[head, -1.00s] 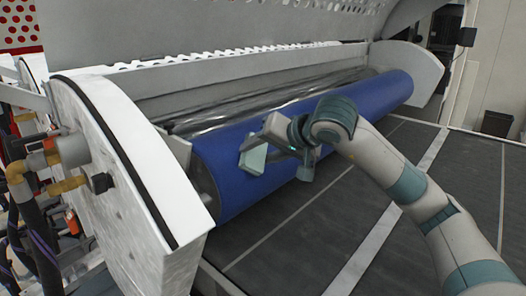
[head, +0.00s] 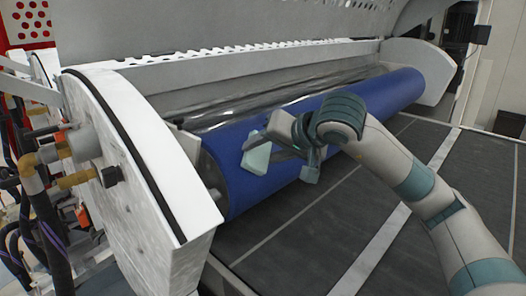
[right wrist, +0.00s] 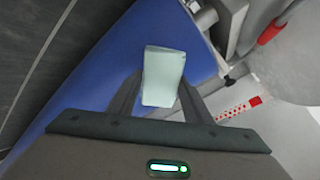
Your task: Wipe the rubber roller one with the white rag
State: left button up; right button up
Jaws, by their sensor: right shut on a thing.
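The rubber roller (head: 232,187) is a long blue cylinder running from the front left to the far right in the head view. It also fills much of the right wrist view (right wrist: 93,82). My right gripper (head: 274,147) is shut on the white rag (head: 257,157), a pale, block-like piece at the near-left part of the roller. In the right wrist view the rag (right wrist: 163,76) sits between the two fingers, with the blue surface behind it. I cannot tell whether the rag touches the roller. My left gripper is not in view.
A white curved end housing (head: 140,165) with hoses and fittings stands at the left. A grey perforated cover (head: 235,35) rises behind the roller. A dark flat bed (head: 310,225) with pale lines lies in front, clear except for my arm.

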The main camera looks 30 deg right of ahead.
jog(key=shift+v, duration=1.5)
jog(key=shift+s+d+r+p, duration=0.3)
jog(key=shift+s+r+p, duration=0.15)
jog(key=shift+s+r, duration=0.35)
jog(key=shift+w+r, duration=0.1)
jog(key=v, duration=0.3)
jog(key=shift+w+d+r+p, duration=0.1)
jog(key=shift+w+p, duration=0.05)
jog(key=shift+p, duration=0.15)
